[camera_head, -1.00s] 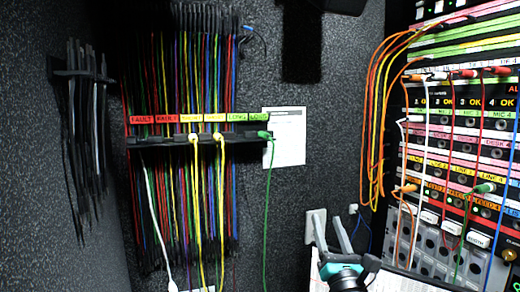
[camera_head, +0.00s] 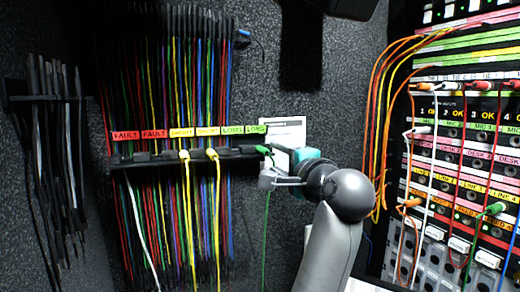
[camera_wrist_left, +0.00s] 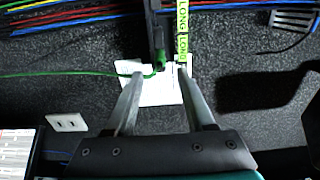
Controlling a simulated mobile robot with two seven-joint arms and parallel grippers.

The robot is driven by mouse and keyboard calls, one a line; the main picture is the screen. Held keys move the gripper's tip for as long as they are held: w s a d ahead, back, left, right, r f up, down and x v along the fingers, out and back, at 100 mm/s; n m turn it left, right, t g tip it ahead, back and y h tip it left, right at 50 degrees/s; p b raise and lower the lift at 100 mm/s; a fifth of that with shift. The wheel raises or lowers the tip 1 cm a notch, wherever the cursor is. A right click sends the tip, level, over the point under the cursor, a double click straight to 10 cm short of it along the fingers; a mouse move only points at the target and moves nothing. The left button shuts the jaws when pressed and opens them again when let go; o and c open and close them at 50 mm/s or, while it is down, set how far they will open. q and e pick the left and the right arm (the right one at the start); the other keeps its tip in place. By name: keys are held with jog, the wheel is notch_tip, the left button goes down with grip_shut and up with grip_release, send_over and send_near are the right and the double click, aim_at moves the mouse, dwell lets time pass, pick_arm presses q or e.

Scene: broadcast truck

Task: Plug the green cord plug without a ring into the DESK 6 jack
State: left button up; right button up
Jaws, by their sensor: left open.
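A green plug (camera_head: 264,149) with a green cord hangs at the right end of the wall rack, under the LONG labels. It also shows in the left wrist view (camera_wrist_left: 158,62). My left gripper (camera_head: 268,168) is open beside it; in the left wrist view its fingertips (camera_wrist_left: 159,78) lie either side of the plug, with a gap. Another green plug (camera_head: 495,208) sits at the patch panel on the right. I cannot make out a ring on either plug. Pink DESK labels (camera_head: 478,160) show on the panel; DESK 6 is not readable. My right gripper is not in view.
The wall rack (camera_head: 190,158) holds many coloured cords, including two yellow plugs. Orange cords (camera_head: 378,120) hang left of the patch panel, and several cords cross its front. A white sheet (camera_head: 285,132) is on the wall behind my gripper. Dark cables hang at far left.

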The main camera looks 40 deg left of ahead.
aim_at(267, 152)
pick_arm(q)
jog(key=shift+w+a, duration=0.1)
jog(key=shift+w+a, duration=0.15)
jog(key=shift+a, duration=0.1)
jog(key=p+x, duration=0.2)
jog(key=x, duration=0.2)
jog(key=shift+a, duration=0.3)
jog(key=shift+b+x, duration=0.7)
jog(key=shift+x, duration=1.2)
jog(key=shift+d+b, duration=0.1)
jog(key=shift+b, duration=0.75)
jog(key=c, duration=0.8)
jog(key=shift+r, duration=0.15)
grip_shut()
